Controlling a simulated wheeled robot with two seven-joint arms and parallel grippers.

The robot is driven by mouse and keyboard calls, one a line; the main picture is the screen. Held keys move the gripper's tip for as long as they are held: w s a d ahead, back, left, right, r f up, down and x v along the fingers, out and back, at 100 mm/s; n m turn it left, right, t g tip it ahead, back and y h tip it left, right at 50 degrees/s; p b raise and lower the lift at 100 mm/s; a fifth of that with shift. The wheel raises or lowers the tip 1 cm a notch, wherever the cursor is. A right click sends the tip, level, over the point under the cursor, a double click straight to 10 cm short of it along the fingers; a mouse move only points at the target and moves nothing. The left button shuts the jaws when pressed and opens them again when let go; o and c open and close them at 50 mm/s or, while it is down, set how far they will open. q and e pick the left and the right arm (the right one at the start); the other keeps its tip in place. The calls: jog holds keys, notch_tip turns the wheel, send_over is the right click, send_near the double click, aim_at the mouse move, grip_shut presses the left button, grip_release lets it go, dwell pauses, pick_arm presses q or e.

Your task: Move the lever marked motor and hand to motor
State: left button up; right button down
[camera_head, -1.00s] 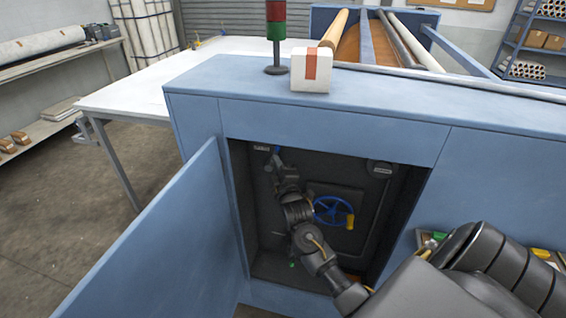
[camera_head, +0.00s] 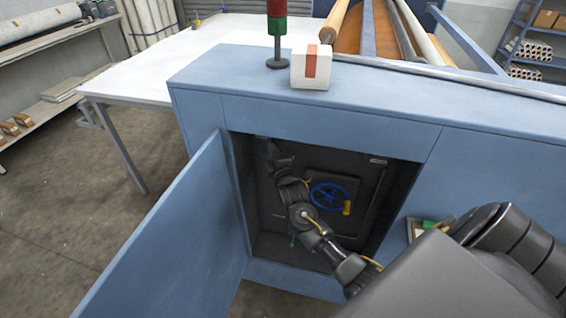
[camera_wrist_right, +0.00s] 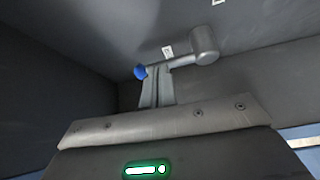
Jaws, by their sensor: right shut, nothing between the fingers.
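The lever shows in the right wrist view as a grey arm running left from a round grey hub (camera_wrist_right: 204,46). A blue knob (camera_wrist_right: 140,72) is at its left end. My right gripper (camera_wrist_right: 155,78) is shut and empty, with its fingertips close beside the knob and arm. I cannot tell if they touch. A small white label (camera_wrist_right: 168,52) sits just above the arm; its print is too small to read. In the head view my right gripper (camera_head: 271,150) reaches into the upper left of the open cabinet, and the lever is not distinguishable there. My left gripper is not in view.
A blue handwheel (camera_head: 329,197) with a yellow handle is inside the cabinet, right of my arm. The cabinet door (camera_head: 170,235) stands open at left. A white box (camera_head: 311,68) and a signal light (camera_head: 277,28) stand on the machine top.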

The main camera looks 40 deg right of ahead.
pick_arm(q)
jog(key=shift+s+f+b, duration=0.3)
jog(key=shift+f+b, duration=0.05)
jog(key=shift+b, duration=0.3)
pick_arm(e)
jog(key=v, duration=1.3)
jog(key=shift+s+a+r, duration=0.15)
jog(key=shift+s+r, duration=0.1)
jog(key=shift+r, duration=0.2)
